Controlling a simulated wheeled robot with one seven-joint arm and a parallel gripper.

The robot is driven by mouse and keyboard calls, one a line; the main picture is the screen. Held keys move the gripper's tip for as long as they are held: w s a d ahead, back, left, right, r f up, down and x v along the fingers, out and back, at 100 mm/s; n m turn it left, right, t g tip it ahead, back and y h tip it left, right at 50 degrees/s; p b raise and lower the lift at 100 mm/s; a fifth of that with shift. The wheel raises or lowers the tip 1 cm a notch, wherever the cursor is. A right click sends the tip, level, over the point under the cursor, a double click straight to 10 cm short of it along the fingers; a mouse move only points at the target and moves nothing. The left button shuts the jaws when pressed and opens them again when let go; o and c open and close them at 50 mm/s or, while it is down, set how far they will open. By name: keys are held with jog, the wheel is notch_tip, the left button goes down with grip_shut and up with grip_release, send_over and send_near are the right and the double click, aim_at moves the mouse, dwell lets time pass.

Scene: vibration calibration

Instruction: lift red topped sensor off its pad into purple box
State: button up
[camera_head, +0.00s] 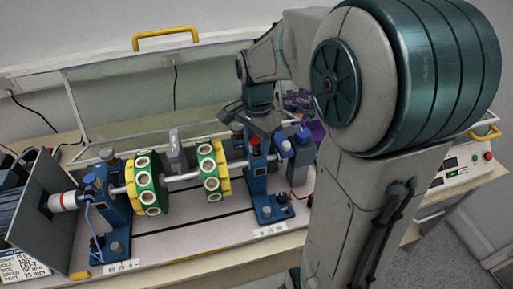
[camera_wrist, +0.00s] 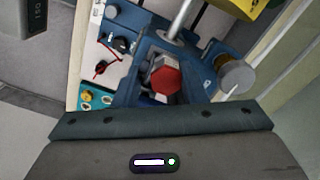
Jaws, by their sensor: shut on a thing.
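The red-topped sensor (camera_head: 254,142) is at the top of the right blue bearing stand (camera_head: 262,185), just below my gripper (camera_head: 250,125). In the wrist view its red hexagonal top (camera_wrist: 166,76) shows in front of my palm. My gripper is shut on the sensor; the fingertips are hard to make out. The pad under the sensor is hidden, and I cannot tell whether the sensor touches it. The purple box (camera_head: 312,127) stands behind and to the right of the stand, partly hidden by my arm.
A shaft with two green-and-yellow discs (camera_head: 150,184) runs left from the stand to another blue stand (camera_head: 105,205). A blue-capped part (camera_head: 303,137) stands close on the right. A control box with a red button (camera_head: 465,165) is at far right. A clear guard panel rises behind.

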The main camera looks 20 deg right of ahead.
aim_at(257, 142)
jog(key=shift+r, duration=0.1)
jog(key=shift+r+p, duration=1.3)
jog(key=shift+r, duration=0.35)
jog(key=shift+r, duration=0.1)
jog(key=shift+r+p, duration=0.65)
notch_tip(257, 142, up, 11)
jog(key=p, duration=0.8)
jog(key=w+d, duration=0.6)
jog(key=d, duration=0.5)
jog(key=w+d, duration=0.6)
jog(key=d, duration=0.5)
jog(key=w+d, duration=0.5)
jog(key=d, duration=0.6)
jog(key=f+b, duration=0.6)
jog(key=f, duration=0.6)
jog(key=f+b, duration=0.6)
jog(key=f, duration=0.6)
jog(key=f+b, duration=0.6)
jog(key=f, duration=0.6)
jog(key=shift+w+f, duration=0.15)
jog(key=shift+w, duration=0.1)
